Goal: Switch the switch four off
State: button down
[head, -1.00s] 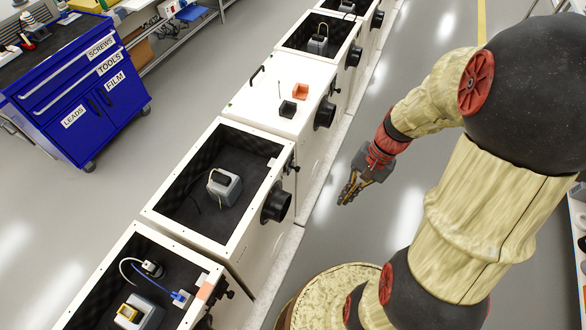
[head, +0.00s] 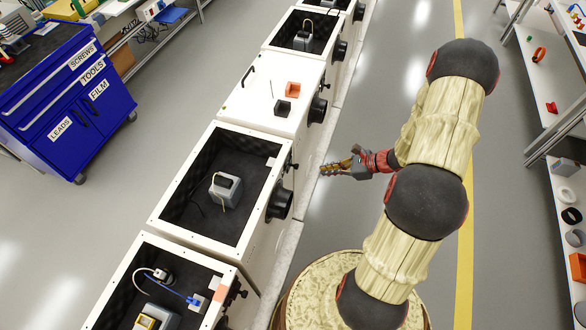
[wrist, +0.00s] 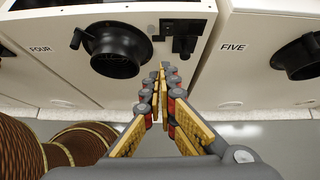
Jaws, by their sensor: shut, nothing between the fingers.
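Cabinet four (wrist: 70,75), labelled FOUR in the wrist view, is a white open-topped box; it also shows in the head view (head: 255,262). A small black switch-like fitting (wrist: 185,38) sits high on its front, right of the round black port (wrist: 115,50). It looks tiny in the head view (head: 293,167), and its on or off position cannot be told. My gripper (wrist: 168,72) is shut and empty, its tips below and a little left of the fitting in the wrist view. In the head view my gripper (head: 323,170) points left at the cabinet row, apparently short of it.
Cabinet five (wrist: 255,75) stands right of four with its own port (wrist: 300,58). Inside cabinet four is a grey device (head: 225,188). A blue tool cabinet (head: 75,100) stands across the left aisle. Shelves (head: 545,90) line the right. Floor around my gripper is clear.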

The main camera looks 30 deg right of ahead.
jog(key=shift+w+d+r+m, duration=0.1)
jog(key=shift+w+d+m, duration=0.05)
jog(key=shift+w+m, duration=0.15)
jog(key=b, duration=0.3)
send_over(296, 168)
jog(key=s+a, duration=0.2)
jog(key=s, duration=0.2)
jog(key=shift+d+f, duration=0.15)
jog(key=shift+f, duration=2.65)
jog(key=shift+w, duration=0.15)
